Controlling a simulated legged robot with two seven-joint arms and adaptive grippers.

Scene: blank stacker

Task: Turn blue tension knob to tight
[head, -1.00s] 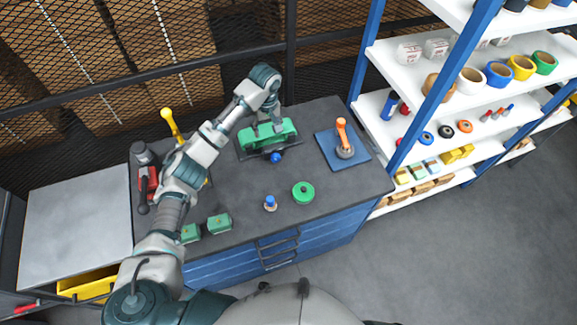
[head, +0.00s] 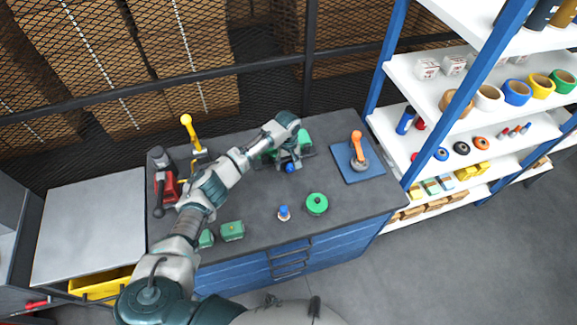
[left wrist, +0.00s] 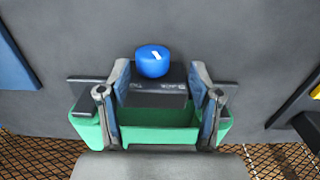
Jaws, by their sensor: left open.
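The blue tension knob (left wrist: 153,61) sits on the black front block of a green device on the bench. A white mark on its top points to the upper right in the left wrist view. The knob also shows in the head view (head: 290,168), just below my gripper. My left gripper (left wrist: 160,80) is open, with one finger on each side of the block, close to the knob and not closed on it. It also shows in the head view (head: 287,158). The green device (left wrist: 160,137) is partly hidden by my gripper. My right gripper is not in view.
A blue mat with an orange-handled tool (head: 357,150) lies right of the device. A green round part (head: 317,204) and a small blue-topped part (head: 284,213) stand in front. A yellow-handled tool (head: 188,130) is at left. Shelves (head: 440,130) stand at right.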

